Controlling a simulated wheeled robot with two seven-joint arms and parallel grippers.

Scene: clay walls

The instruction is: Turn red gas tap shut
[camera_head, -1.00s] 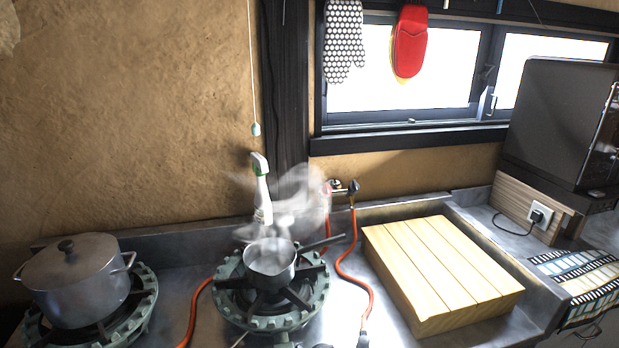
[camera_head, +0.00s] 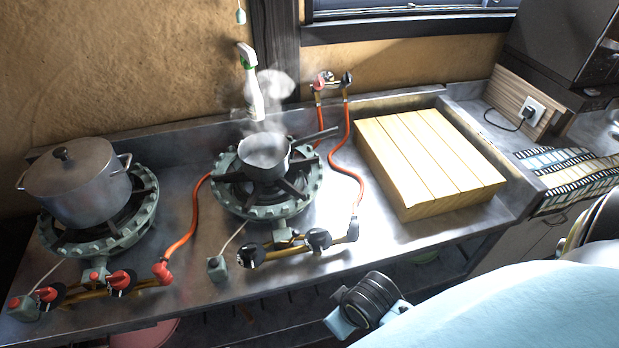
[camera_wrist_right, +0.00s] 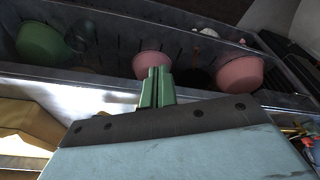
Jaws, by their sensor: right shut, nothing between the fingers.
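A gas tap with a red handle (camera_head: 322,79) sits at the wall behind the right burner. A tap with a black handle (camera_head: 347,79) is beside it, and orange hoses run down from both. More red knobs (camera_head: 121,280) sit on the pipe in front of the left burner. In the right wrist view my right gripper (camera_wrist_right: 156,72) is shut and empty, with its green fingers together. In the head view my light blue right arm (camera_head: 500,310) is at the lower right, in front of the counter, well away from the taps. My left gripper is not in view.
A steaming saucepan (camera_head: 265,155) stands on the right burner, its handle toward the taps. A spray bottle (camera_head: 252,85) stands behind it. A lidded pot (camera_head: 75,185) is on the left burner. A wooden board (camera_head: 430,160) lies right. Pink bowls (camera_wrist_right: 240,75) are on the lower shelf.

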